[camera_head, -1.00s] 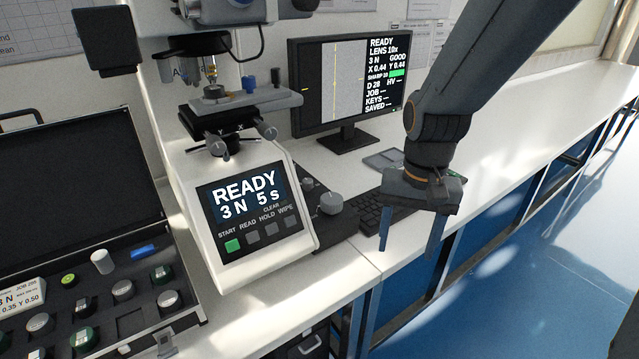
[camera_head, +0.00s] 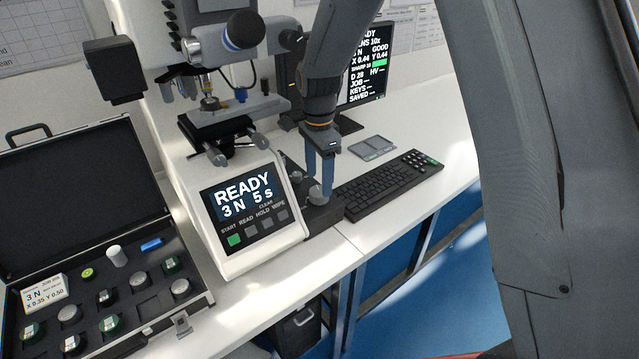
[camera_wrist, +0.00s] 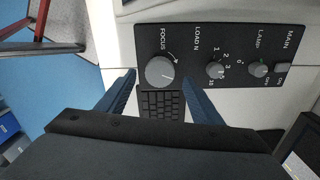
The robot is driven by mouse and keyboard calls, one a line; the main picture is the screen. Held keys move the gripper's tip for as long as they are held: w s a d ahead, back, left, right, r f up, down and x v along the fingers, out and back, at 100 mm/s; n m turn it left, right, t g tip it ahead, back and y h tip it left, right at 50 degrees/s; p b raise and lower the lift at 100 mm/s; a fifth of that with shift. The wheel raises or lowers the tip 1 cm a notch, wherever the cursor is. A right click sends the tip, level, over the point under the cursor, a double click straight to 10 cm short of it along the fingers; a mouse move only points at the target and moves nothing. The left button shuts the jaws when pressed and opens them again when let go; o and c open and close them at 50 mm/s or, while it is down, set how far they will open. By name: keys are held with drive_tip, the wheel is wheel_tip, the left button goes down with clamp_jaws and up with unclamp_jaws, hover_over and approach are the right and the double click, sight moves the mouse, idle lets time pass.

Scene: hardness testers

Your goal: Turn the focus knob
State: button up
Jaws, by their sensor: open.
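The focus knob (camera_wrist: 159,71) is a round grey knob under the printed word FOCUS on a dark control panel (camera_wrist: 188,45). In the head view the knob (camera_head: 317,196) sits at the right of the tester's base, just below my fingertips. My gripper (camera_head: 319,180) is open and points down, its two blue fingers apart. In the wrist view my gripper (camera_wrist: 159,77) has one finger on each side of the knob, with gaps showing. I cannot tell whether the fingertips reach down to the knob's height.
Load (camera_wrist: 215,69) and lamp (camera_wrist: 258,68) knobs and a main switch (camera_wrist: 283,68) share the panel. The tester (camera_head: 245,215) shows READY. A keyboard (camera_head: 390,183) lies to the right, a monitor (camera_head: 365,70) behind. An open case (camera_head: 150,325) of samples is at left.

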sight(319, 191)
drive_tip(key=shift+f+p, duration=0.4)
drive_tip(key=shift+f, duration=1.35)
drive_tip(key=c, duration=1.1)
drive_tip(key=shift+o, duration=0.2)
